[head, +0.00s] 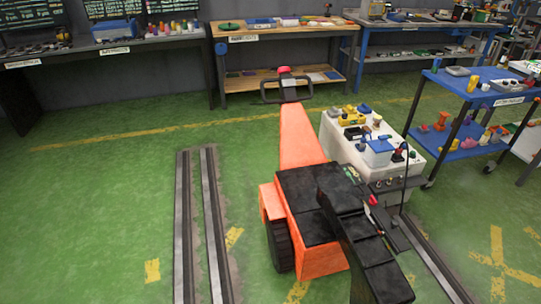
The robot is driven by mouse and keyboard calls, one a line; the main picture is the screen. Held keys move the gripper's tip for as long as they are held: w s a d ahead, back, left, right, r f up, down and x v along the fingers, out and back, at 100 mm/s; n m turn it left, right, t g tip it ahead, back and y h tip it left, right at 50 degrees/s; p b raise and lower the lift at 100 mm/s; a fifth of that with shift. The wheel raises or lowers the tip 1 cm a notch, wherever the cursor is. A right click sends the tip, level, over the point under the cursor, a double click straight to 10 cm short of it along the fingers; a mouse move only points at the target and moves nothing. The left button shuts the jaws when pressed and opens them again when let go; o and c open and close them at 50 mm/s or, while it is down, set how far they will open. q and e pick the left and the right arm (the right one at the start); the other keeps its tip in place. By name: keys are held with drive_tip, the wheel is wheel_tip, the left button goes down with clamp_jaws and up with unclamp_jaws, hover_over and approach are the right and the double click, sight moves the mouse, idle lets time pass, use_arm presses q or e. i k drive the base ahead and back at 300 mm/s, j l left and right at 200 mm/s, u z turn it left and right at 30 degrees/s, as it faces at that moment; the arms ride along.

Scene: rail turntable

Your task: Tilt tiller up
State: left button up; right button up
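An orange and black tug-like machine (318,262) stands in the middle of the head view, with a black wheel (281,246) at its left side. Its orange tiller (297,138) reaches from the body toward the back of the room. The tiller ends in a dark loop handle (288,93) with a red top (284,70). The tiller's exact tilt is hard to tell from this one view. Nothing touches the handle. Neither of my grippers is in view.
Rails (210,220) run along the floor left of the machine, and another rail (430,258) lies at the right. A white cabinet (345,150) with small items stands close right of the tiller. A blue cart (455,91) is farther right. The green floor at left is clear.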

sight(299, 147)
drive_tip(key=i+l, duration=0.1)
drive_tip(key=i, duration=0.5)
drive_tip(key=i+z, duration=0.1)
drive_tip(key=z, duration=0.6)
drive_tip(key=i+j+z, duration=0.2)
drive_tip(key=j+z, duration=0.15)
drive_tip(key=j, duration=0.3)
drive_tip(key=i+j+z, duration=0.15)
drive_tip(key=j+z, duration=0.2)
drive_tip(key=j, duration=0.35)
drive_tip(key=j+z, duration=0.35)
drive_tip(key=j, duration=0.35)
drive_tip(key=i, duration=0.05)
